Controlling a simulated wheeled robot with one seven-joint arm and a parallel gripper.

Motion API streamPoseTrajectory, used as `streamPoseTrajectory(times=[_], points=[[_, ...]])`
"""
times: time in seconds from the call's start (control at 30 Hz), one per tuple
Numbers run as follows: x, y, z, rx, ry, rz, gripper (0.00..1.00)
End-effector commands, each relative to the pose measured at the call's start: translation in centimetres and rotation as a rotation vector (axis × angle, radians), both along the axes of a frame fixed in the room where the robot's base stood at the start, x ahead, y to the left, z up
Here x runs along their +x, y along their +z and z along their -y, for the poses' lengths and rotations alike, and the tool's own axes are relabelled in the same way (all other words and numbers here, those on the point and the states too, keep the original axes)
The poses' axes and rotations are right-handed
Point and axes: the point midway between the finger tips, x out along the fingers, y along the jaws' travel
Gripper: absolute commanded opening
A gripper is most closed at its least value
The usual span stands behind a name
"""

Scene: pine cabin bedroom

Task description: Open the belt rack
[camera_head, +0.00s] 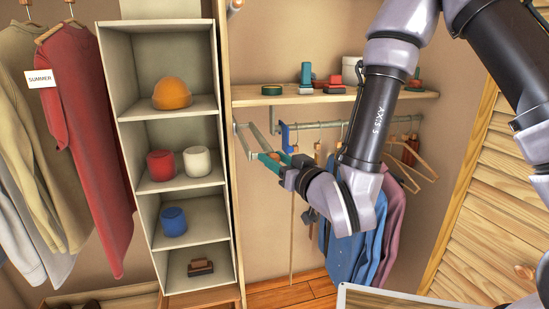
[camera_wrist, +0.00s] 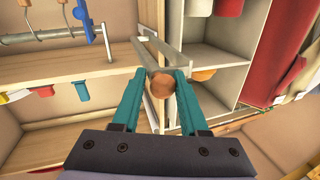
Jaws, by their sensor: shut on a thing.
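The belt rack (camera_head: 243,141) is a pale metal frame of slim rails on the left side of the hanging bay, under the wooden shelf. In the wrist view, its grey rails (camera_wrist: 154,56) run away from me, with a round brown knob (camera_wrist: 162,86) at the near end. My gripper (camera_head: 268,157) has teal fingers, which also show in the wrist view (camera_wrist: 160,80), one on each side of the knob and shut on it.
A rod with hangers and shirts (camera_head: 364,240) is just right of my gripper, with a blue hook (camera_head: 285,137) close by. The wooden shelf (camera_head: 270,99) above holds small items. A cubby tower (camera_head: 226,150) stands left. A slatted door (camera_head: 490,220) is at right.

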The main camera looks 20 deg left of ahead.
Motion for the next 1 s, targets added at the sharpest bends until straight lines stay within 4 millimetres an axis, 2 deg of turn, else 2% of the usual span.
streamPoseTrajectory(times=[0.03, 0.1, 0.13, 0.17, 0.63, 0.77, 1.0], points=[[-0.6, 0.3, -0.5, 0.009, 0.02, 0.004, 0.0], [-0.6, 0.3, -0.5, 0.009, 0.02, 0.004, 0.0], [-0.6, 0.3, -0.5, 0.01, 0.02, 0.003, 0.55], [-0.6, 0.3, -0.5, 0.01, 0.02, 0.003, 0.66], [-0.2, 0.6, -0.2, 0.005, 0.007, 0.002, 0.66], [-0.1, 1.9, -0.2, 0.007, 0.007, 0.005, 0.66], [-0.2, 5.8, -0.2, 0.008, 0.008, 0.006, 0.66]])
